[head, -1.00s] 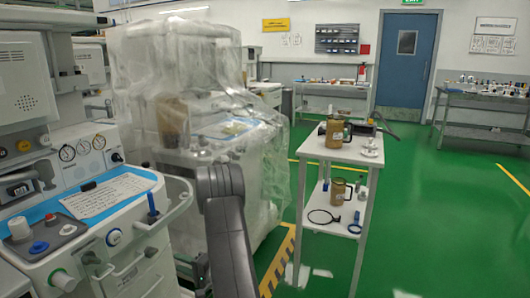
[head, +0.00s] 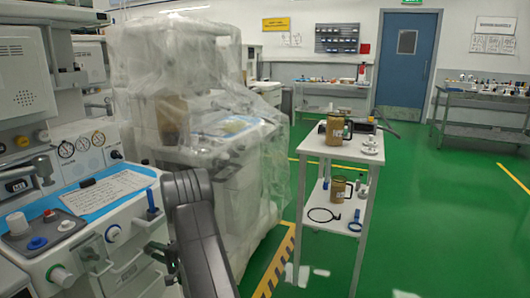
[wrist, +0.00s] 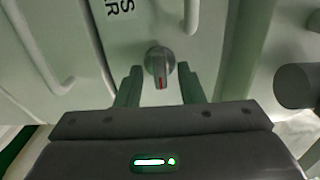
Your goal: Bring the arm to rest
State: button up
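My gripper (wrist: 160,88) shows in the wrist view with its two dark fingers spread apart and nothing clasped between them. A grey round knob (wrist: 160,62) with a red mark appears between the fingertips, on a pale panel; I cannot tell how far it is from them. In the head view my dark arm rises in the lower middle, in front of the anaesthesia cart (head: 110,215) on the left.
A plastic-covered machine (head: 225,180) stands just behind my arm. A small white trolley (head: 340,150) with jugs is to the right. In the wrist view, pale handles (wrist: 45,60) and a dark cylinder (wrist: 297,86) lie close by. Green floor is free at the right.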

jog(key=n+b, duration=0.1)
jog(key=n, duration=0.2)
jog(key=n+b, duration=0.2)
jog(key=n, duration=0.1)
jog(key=shift+d+n, duration=0.2)
jog(key=shift+n, duration=0.2)
jog(key=n+b, duration=0.2)
jog(key=n, duration=0.1)
jog(key=shift+s, duration=0.1)
jog(key=shift+r+n+b, duration=0.15)
jog(key=shift+n+b, duration=0.35)
jog(key=shift+n, duration=0.9)
